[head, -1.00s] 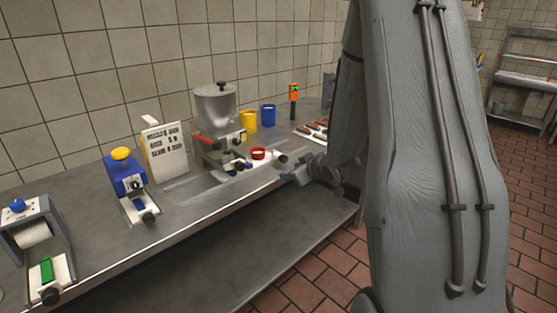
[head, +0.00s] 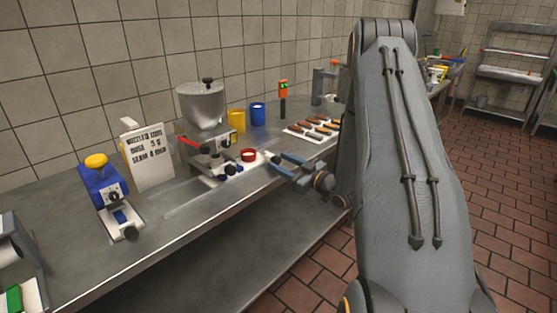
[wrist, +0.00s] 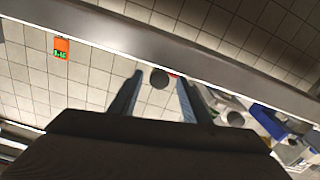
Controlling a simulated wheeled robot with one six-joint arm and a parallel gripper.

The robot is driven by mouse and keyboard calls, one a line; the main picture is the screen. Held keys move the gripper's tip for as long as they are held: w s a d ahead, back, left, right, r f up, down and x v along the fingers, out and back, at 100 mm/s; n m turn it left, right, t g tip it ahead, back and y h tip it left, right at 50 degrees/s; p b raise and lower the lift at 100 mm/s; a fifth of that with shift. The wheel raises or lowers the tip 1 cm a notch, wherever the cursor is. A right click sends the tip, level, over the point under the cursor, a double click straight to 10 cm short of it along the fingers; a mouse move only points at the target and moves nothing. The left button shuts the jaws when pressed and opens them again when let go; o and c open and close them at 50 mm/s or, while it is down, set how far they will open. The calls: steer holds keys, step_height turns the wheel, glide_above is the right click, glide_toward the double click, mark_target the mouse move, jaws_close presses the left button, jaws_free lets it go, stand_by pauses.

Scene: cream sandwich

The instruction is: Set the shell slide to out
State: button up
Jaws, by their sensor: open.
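A machine with a steel hopper (head: 203,103) stands on the steel counter. A pale slide-like part with a red ring (head: 249,155) on it reaches right from its base, toward my gripper; I take this for the shell slide. My gripper (head: 274,163) is open and empty at the counter's front edge, its blue-grey fingers pointing left at the right end of that part. In the wrist view, a dark round knob (wrist: 160,78) shows between the open fingers (wrist: 158,82), not gripped. A second dark knob (wrist: 236,118) lies to the right, outside them. The slide's setting cannot be read.
A blue device with a yellow top (head: 103,185) and a printed sign (head: 148,158) stand left of the machine. Yellow (head: 236,120) and blue (head: 257,113) cups stand behind it. A tray of brown pieces (head: 301,131) and an orange display (head: 283,88) are further right.

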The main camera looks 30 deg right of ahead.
steer(key=shift+x, duration=1.1)
jaws_close()
steer(key=shift+d, duration=0.1)
